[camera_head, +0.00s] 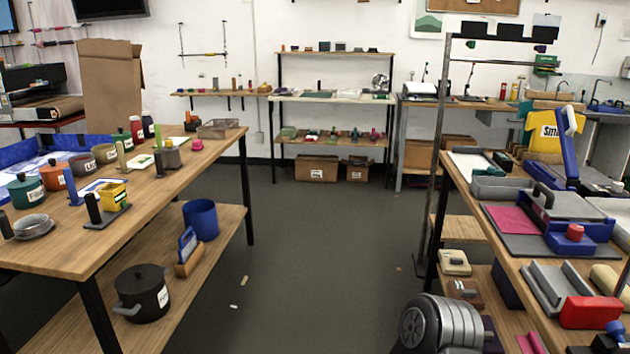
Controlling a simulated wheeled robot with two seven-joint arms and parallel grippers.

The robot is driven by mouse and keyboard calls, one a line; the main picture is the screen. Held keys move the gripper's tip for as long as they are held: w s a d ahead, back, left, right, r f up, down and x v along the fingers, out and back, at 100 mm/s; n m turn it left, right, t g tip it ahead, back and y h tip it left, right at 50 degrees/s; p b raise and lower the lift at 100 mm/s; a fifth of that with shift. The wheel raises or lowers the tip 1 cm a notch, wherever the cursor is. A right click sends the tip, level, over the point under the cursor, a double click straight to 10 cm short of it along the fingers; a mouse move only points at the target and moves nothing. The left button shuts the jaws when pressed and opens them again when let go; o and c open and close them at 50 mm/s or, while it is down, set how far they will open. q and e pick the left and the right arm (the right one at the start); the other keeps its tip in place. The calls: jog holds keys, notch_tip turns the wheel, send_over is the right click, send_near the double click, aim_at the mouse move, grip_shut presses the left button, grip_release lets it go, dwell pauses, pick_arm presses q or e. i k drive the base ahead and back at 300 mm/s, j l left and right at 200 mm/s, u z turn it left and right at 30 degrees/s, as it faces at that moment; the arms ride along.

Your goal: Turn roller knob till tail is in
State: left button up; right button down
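On the right bench, a blue and grey device (572,208) stands beside a magenta sheet (512,219) that lies on a dark grey mat (530,247). A red knob (575,231) sits on a blue block at the front of this device. It may be the roller knob, but I cannot tell for sure. A second, blue knob (616,328) shows at the bottom right corner, partly cut off by the frame edge. No film tail can be made out at this size. Neither of my grippers is in view.
The right bench (458,186) also holds a red block (590,312) and grey trays (557,286). The left bench (150,190) carries several pots, with a black pot (142,293) on its lower shelf. The grey floor (320,240) between the benches is mostly clear.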

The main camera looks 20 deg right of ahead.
aim_at(575, 232)
jog(key=i+l+z, duration=0.3)
jog(key=i, duration=0.5)
jog(key=i+j+z, duration=0.15)
jog(key=i+z, duration=0.2)
jog(key=i, duration=0.45)
jog(key=i+l+u, duration=0.1)
jog(key=i+u, duration=0.2)
jog(key=i, duration=1.05)
jog(key=z, duration=3.8)
